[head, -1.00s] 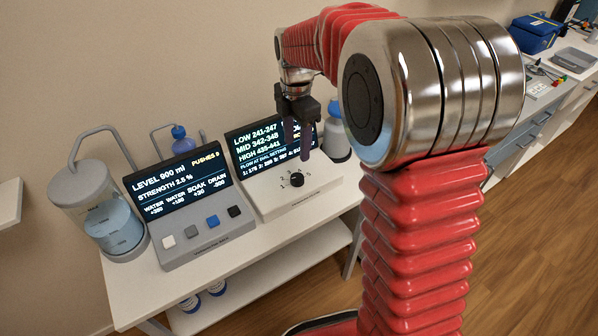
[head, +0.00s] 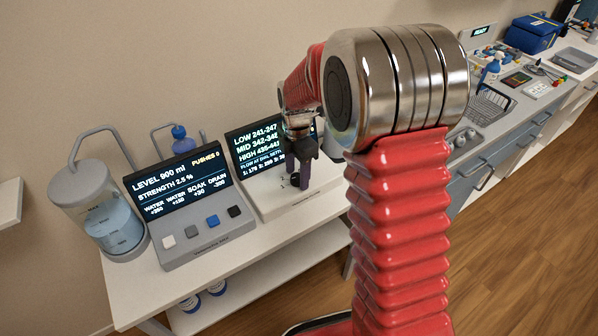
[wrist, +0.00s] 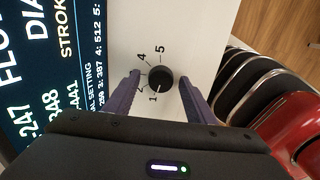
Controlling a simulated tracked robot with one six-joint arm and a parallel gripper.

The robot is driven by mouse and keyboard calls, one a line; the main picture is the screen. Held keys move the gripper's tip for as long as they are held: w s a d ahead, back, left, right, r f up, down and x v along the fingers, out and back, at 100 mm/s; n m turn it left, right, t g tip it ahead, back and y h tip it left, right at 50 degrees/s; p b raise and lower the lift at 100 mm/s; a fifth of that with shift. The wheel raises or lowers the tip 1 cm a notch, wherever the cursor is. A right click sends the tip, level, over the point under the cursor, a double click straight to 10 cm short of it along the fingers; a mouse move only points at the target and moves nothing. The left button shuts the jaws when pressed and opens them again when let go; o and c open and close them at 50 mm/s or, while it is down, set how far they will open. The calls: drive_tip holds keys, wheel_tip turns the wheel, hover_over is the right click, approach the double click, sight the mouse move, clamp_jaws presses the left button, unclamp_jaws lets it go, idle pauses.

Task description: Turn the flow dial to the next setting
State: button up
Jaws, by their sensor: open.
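The flow dial (wrist: 161,79) is a round black knob on a pale panel, with printed numbers around it, among them 1, 4 and 5. A pale mark on its face seems to point towards the 1. My gripper (wrist: 160,77) is open, with its purple fingers on either side of the dial; I cannot tell whether they touch it. In the head view my gripper (head: 300,182) points down at the panel and mostly hides the dial. The dial's screen (head: 262,148) shows LOW, MID and HIGH ranges and a line of flow at each setting, partly covered by my arm.
Left of the dial unit stands a grey console (head: 200,222) with several buttons and a screen reading LEVEL 900 ml. A clear tank (head: 108,222) of bluish liquid stands further left.

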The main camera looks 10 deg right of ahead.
drive_tip(key=c, duration=0.9)
drive_tip(key=shift+d, duration=0.2)
drive_tip(key=shift+c, duration=0.7)
drive_tip(key=shift+w+a, duration=0.1)
drive_tip(key=shift+a, duration=0.05)
